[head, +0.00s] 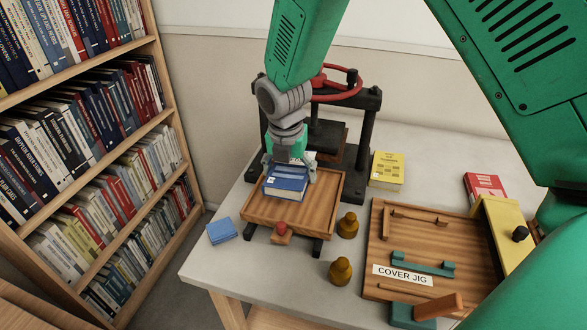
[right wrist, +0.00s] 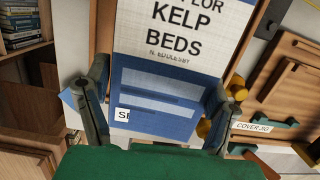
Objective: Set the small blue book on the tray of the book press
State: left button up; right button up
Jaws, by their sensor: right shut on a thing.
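The small blue book (head: 287,183) shows with a white label panel in the head view and fills the middle of the right wrist view (right wrist: 168,95), where its cover reads "KELP BEDS". My right gripper (head: 290,165) is shut on it, with one finger at each side of the book in the right wrist view (right wrist: 163,98). The book is over the wooden tray (head: 326,208) of the book press (head: 368,130). I cannot tell whether it touches the tray. My left gripper is not in view.
Brass weights (head: 348,225) stand at the right. A yellow book (head: 387,169) and the cover jig (head: 420,227) lie further right. A bookshelf (head: 90,165) stands at left.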

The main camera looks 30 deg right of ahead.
aim_at(303, 165)
jog(key=shift+d, duration=0.2)
jog(key=d, duration=0.3)
jog(key=shift+d+f, duration=0.3)
jog(key=shift+f, duration=0.05)
jog(key=shift+d+p, duration=0.2)
jog(key=shift+p, duration=0.1)
jog(key=shift+c, duration=0.7)
jog(key=shift+a+r, duration=0.2)
jog(key=shift+a, duration=0.15)
jog(key=shift+c, duration=0.2)
jog(key=shift+w+a, duration=0.15)
jog(key=shift+a, duration=0.3)
jog(key=shift+d+f, duration=0.1)
jog(key=shift+d, duration=0.55)
jog(key=shift+a+p, duration=0.6)
jog(key=shift+a, duration=0.2)
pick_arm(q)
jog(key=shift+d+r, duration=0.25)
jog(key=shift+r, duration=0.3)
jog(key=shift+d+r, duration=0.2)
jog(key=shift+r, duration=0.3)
